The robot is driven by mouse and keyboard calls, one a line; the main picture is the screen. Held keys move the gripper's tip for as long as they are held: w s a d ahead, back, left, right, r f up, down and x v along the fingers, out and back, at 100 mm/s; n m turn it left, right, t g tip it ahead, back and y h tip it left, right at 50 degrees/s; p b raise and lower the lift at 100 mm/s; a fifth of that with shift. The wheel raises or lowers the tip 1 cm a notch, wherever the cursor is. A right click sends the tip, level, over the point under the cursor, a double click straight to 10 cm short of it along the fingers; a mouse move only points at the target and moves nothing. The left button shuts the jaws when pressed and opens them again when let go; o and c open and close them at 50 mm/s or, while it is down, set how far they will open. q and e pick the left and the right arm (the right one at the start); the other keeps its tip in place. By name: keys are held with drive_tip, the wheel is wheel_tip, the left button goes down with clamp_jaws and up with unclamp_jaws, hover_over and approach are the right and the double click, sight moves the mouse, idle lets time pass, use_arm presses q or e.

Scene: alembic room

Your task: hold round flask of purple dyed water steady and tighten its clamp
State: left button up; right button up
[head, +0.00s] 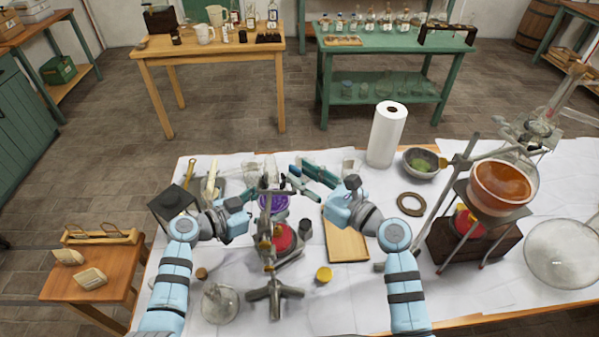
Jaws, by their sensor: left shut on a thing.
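The round flask of purple dyed water (274,204) sits in a metal stand (272,297) in the middle of the table, partly hidden by the stand's rod and clamp (268,192). A red round thing (282,237) is below the flask. My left gripper (257,205) reaches in from the left at the flask's side and is shut on it; its fingertips are partly hidden. My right gripper (300,178) is to the right of and beyond the flask. Its two long fingers are spread apart and point left, with nothing seen between them. The clamp's screw is too small to make out.
A wooden board (346,242) lies right of the stand. A yellow-lidded jar (323,275) and a clear round flask (220,303) are near the front.

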drive_tip(key=shift+w+a, duration=0.5)
drive_tip(key=shift+w, duration=0.05)
clamp_jaws()
drive_tip(key=shift+s+a+m+t+h, duration=0.1)
drive_tip(key=shift+m+t+h, duration=0.6)
drive_tip(key=shift+h, duration=0.1)
unclamp_jaws()
